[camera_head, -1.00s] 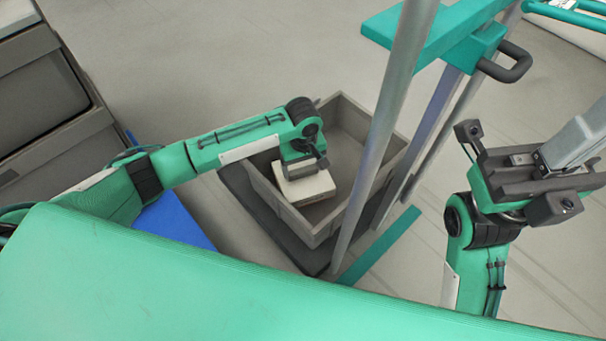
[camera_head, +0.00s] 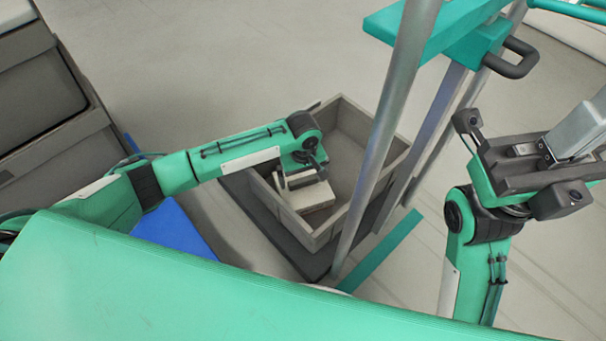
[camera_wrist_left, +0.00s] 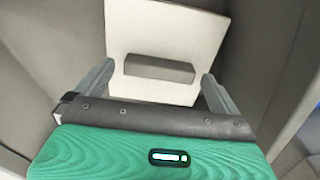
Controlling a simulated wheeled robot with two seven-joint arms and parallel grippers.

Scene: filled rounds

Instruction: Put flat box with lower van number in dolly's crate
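The flat box (camera_head: 314,197) is pale with a dark grey patch and is inside the grey crate (camera_head: 372,123), near its left side. The crate stands on the dark dolly (camera_head: 318,262). My left gripper (camera_head: 302,178) is inside the crate, just above the box. That gripper looks open. No van number is readable. My right gripper (camera_head: 515,163) is open and empty, right of the crate.
A silver post (camera_head: 388,135) and teal frame parts (camera_head: 435,40) rise in front of and right of the crate. A blue surface (camera_head: 172,228) lies to its left. Grey containers (camera_head: 45,90) stand at the far left. The floor behind the crate is clear.

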